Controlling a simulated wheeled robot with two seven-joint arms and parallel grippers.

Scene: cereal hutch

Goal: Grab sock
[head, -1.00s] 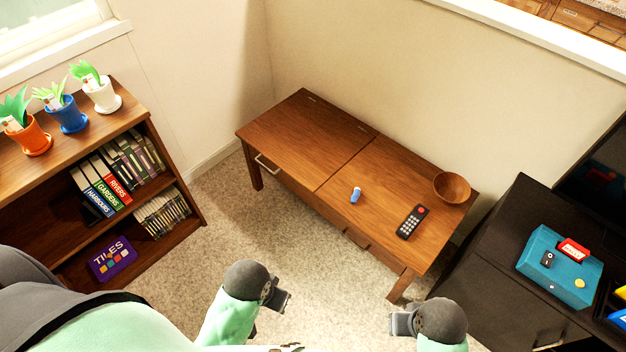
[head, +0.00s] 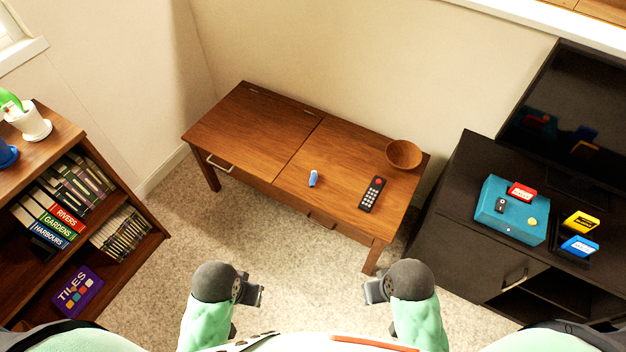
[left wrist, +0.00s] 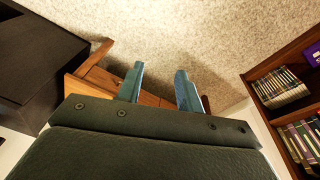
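I see nothing that is clearly a sock. A small light-blue object (head: 313,178) lies on the brown wooden table (head: 255,125) in the head view; it is too small to tell what it is. My left gripper (head: 258,293) hangs over the carpet in front of the table, well apart from that object. In the left wrist view its two blue fingers (left wrist: 160,78) are apart with nothing between them. My right gripper (head: 370,292) is also in front of the table, touching nothing I can see; its finger gap is not clear.
A black remote (head: 372,193) and a wooden bowl (head: 404,154) are on the table. A bookshelf (head: 150,238) stands at left. A black cabinet (head: 450,225) at right bears a teal box (head: 510,221) and a dark screen (head: 570,110). Carpet (head: 290,245) before the table is clear.

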